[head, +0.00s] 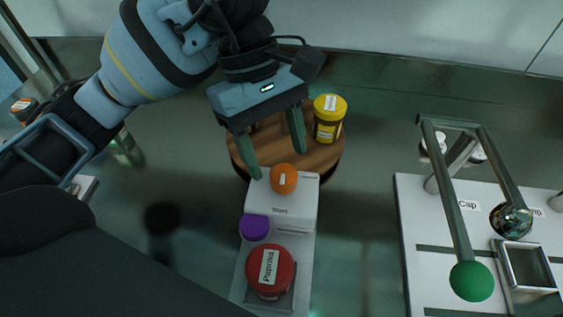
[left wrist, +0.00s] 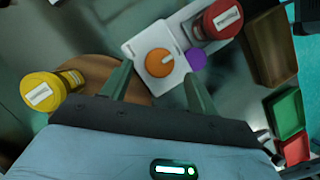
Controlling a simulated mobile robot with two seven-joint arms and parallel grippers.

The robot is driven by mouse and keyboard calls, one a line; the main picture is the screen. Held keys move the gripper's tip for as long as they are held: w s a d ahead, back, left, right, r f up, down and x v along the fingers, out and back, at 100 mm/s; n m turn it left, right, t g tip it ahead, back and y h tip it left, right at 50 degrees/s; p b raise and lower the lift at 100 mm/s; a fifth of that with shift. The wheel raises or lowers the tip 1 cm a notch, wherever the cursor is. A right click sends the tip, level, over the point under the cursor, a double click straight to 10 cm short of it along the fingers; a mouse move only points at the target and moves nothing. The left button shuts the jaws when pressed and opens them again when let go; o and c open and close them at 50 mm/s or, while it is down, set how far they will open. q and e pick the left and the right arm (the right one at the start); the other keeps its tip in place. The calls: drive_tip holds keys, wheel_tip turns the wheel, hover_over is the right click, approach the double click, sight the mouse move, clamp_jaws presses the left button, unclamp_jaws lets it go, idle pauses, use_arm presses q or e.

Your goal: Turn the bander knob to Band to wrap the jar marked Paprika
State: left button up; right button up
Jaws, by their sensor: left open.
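The bander (head: 308,195) is a white box with a label on its front and a round orange knob (head: 284,179) on top. The knob carries a white pointer mark and also shows in the left wrist view (left wrist: 158,64). A purple button (head: 254,228) sits in front of the box. The red-lidded jar marked Paprika (head: 268,272) stands on the bander's bed, and its lid shows in the left wrist view (left wrist: 222,18). My left gripper (head: 278,163) is open and empty, its fingertips near the knob, one to either side. I cannot tell whether they touch it. My right gripper is out of view.
A yellow-lidded jar (head: 329,117) stands on a round wooden board (head: 318,156) behind the bander. At the right is a white-based press with a green-balled lever (head: 471,281) and a "Cap" label. The left wrist view shows a brown tray (left wrist: 275,45) and a green bin (left wrist: 286,112).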

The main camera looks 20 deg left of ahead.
sight(282, 172)
use_arm(q)
drive_tip(key=shift+x, duration=1.75)
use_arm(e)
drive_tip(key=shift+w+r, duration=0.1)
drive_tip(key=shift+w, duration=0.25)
use_arm(q)
drive_tip(key=c, duration=1)
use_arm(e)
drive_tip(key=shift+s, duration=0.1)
